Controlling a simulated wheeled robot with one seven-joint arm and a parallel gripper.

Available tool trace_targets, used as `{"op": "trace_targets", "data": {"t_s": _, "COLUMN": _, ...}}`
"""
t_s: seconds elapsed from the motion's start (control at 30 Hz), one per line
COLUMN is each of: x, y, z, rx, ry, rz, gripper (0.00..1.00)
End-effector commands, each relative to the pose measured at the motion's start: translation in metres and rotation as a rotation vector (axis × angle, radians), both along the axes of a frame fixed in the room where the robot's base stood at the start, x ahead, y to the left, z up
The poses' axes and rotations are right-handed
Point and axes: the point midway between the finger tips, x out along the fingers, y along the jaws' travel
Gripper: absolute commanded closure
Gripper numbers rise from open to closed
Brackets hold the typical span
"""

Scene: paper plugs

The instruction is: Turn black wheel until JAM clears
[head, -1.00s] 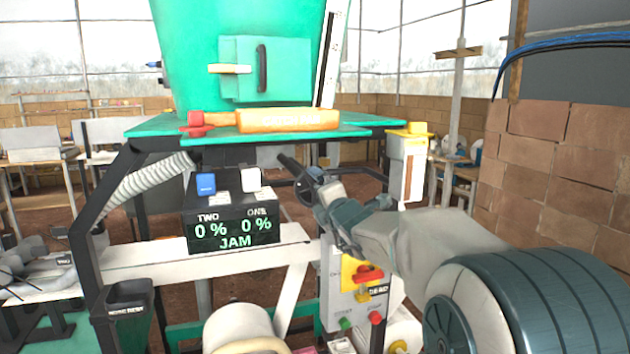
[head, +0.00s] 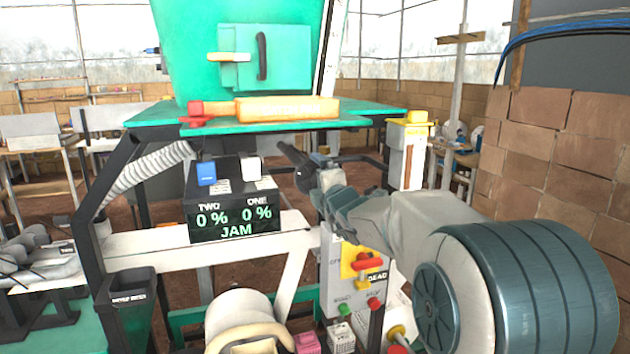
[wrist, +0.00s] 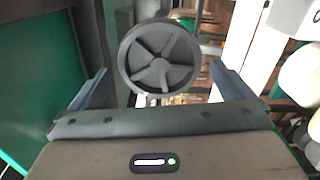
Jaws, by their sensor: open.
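The black wheel (wrist: 160,58) is spoked and faces the wrist camera. It lies between the spread fingers of my gripper (wrist: 159,70), and I see clear gaps on both sides of it. In the head view the wheel (head: 303,180) shows as a dark shape under the green table, partly hidden by my gripper (head: 325,186). My gripper is open and empty. Whether any finger touches the rim cannot be told. The black display (head: 235,215) reads TWO 0 %, ONE 0 % and JAM in green. A blue switch (head: 206,173) and a white switch (head: 251,169) sit on top.
A green hopper (head: 245,55) stands on the green table (head: 370,115) above the wheel. A control panel (head: 340,275) with a red handle (head: 368,262) hangs below my arm. A brick wall (head: 555,150) is at right.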

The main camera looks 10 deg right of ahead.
Motion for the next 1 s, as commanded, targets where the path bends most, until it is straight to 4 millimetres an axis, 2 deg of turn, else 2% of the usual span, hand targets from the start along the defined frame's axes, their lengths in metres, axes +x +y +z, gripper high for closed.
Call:
{"op": "trace_targets", "data": {"t_s": 0.43, "x": 0.022, "y": 0.003, "z": 0.000, "rx": 0.000, "ry": -0.001, "rz": 0.000, "gripper": 0.00}}
{"op": "trace_targets", "data": {"t_s": 0.77, "x": 0.025, "y": 0.004, "z": 0.000, "rx": 0.000, "ry": 0.000, "rz": 0.000, "gripper": 0.00}}
{"op": "trace_targets", "data": {"t_s": 0.8, "x": 0.025, "y": 0.004, "z": 0.000, "rx": 0.000, "ry": 0.000, "rz": 0.000, "gripper": 0.03}}
{"op": "trace_targets", "data": {"t_s": 0.9, "x": 0.025, "y": 0.004, "z": 0.000, "rx": 0.000, "ry": -0.001, "rz": 0.000, "gripper": 0.31}}
{"op": "trace_targets", "data": {"t_s": 0.93, "x": 0.025, "y": 0.004, "z": 0.000, "rx": 0.000, "ry": -0.001, "rz": 0.000, "gripper": 0.36}}
{"op": "trace_targets", "data": {"t_s": 1.0, "x": 0.025, "y": 0.004, "z": 0.000, "rx": 0.000, "ry": -0.001, "rz": 0.000, "gripper": 0.36}}
